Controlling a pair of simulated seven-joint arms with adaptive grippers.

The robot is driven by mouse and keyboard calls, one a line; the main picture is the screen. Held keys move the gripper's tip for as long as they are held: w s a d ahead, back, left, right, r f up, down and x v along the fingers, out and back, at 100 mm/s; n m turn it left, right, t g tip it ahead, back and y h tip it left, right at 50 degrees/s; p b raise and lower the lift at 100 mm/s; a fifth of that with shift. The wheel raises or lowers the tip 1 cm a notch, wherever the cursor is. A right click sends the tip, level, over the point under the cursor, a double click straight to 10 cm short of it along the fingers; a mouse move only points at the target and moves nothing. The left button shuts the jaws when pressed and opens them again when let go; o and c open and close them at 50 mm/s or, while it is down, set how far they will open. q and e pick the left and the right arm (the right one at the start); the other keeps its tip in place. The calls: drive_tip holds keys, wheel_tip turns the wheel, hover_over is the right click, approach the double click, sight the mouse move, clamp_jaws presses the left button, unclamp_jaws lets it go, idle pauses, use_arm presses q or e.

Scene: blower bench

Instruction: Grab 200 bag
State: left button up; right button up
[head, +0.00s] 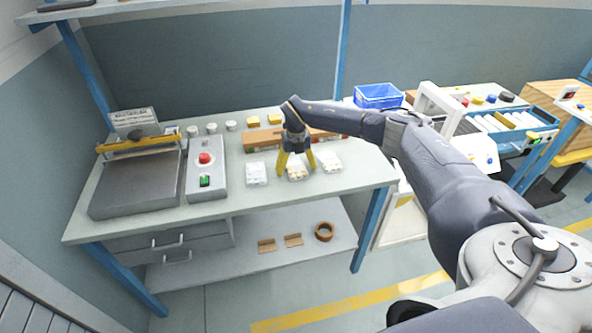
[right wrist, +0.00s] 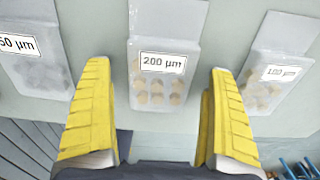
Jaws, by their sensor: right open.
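The 200 µm bag (right wrist: 162,62) is a clear pouch with a white label and tan pieces inside, lying on the bench. It sits in the middle of the right wrist view, and in the head view it is the middle bag (head: 297,172). My right gripper (head: 296,168) points down over it. In the right wrist view the yellow fingers of my right gripper (right wrist: 160,115) are open, one on each side of the bag's lower part, with gaps between. Nothing is held. My left gripper is not in view.
A bag with a partly cut-off label (right wrist: 32,50) lies to the left and a 100 µm bag (right wrist: 277,68) to the right. A wooden rack (head: 262,140) stands behind the bags. A control box with a red button (head: 206,177) and a sealer (head: 135,185) stand at the left.

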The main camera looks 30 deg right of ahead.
drive_tip(key=shift+f, duration=0.15)
drive_tip(key=c, duration=1.3)
